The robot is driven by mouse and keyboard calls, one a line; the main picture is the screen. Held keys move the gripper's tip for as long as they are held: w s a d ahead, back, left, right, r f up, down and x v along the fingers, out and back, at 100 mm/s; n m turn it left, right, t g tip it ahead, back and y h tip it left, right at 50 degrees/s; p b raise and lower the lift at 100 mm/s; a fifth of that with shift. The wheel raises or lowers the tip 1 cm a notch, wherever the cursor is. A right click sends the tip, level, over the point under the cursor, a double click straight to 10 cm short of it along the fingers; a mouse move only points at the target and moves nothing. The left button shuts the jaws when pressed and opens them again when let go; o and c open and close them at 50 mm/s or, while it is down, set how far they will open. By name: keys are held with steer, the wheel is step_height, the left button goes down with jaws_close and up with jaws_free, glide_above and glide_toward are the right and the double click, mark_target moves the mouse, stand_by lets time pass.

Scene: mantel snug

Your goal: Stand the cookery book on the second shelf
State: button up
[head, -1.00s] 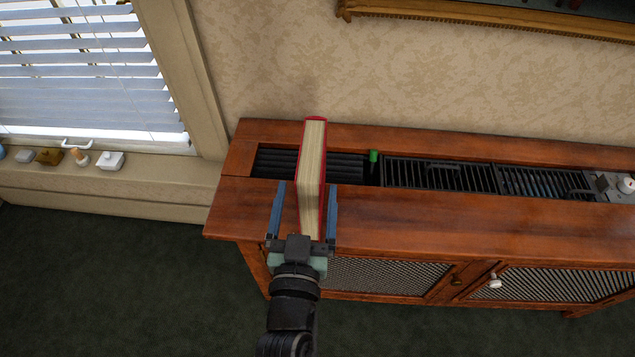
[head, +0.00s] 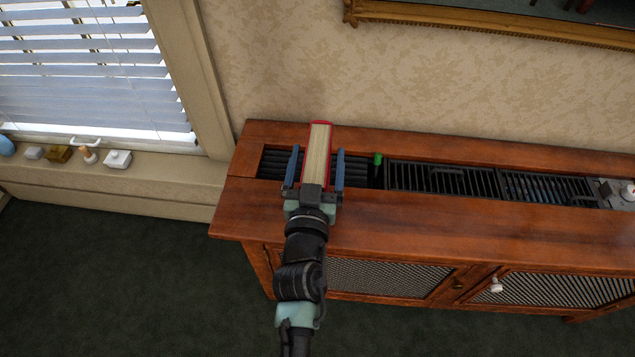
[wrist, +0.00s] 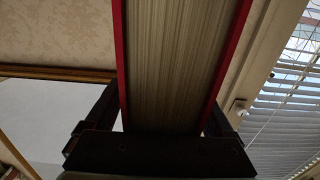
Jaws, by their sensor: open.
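The red cookery book (head: 318,155) stands upright on the wooden cabinet top, its cream page edges facing me. My gripper (head: 316,168) is open, with one blue finger on each side of the book. In the wrist view the book (wrist: 185,65) fills the middle between the fingers, its red covers at either side of the pages. Its foot is hidden behind my gripper. No second shelf can be made out in these views.
The wooden cabinet (head: 400,225) has black grilles (head: 440,178) in its top and a green knob (head: 377,159) right of the book. Small items, including a white box (head: 117,159), line the window sill. A gilt frame (head: 480,18) hangs above.

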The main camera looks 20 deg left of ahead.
jaws_close()
stand_by(0.3)
steer(key=shift+r, duration=0.25)
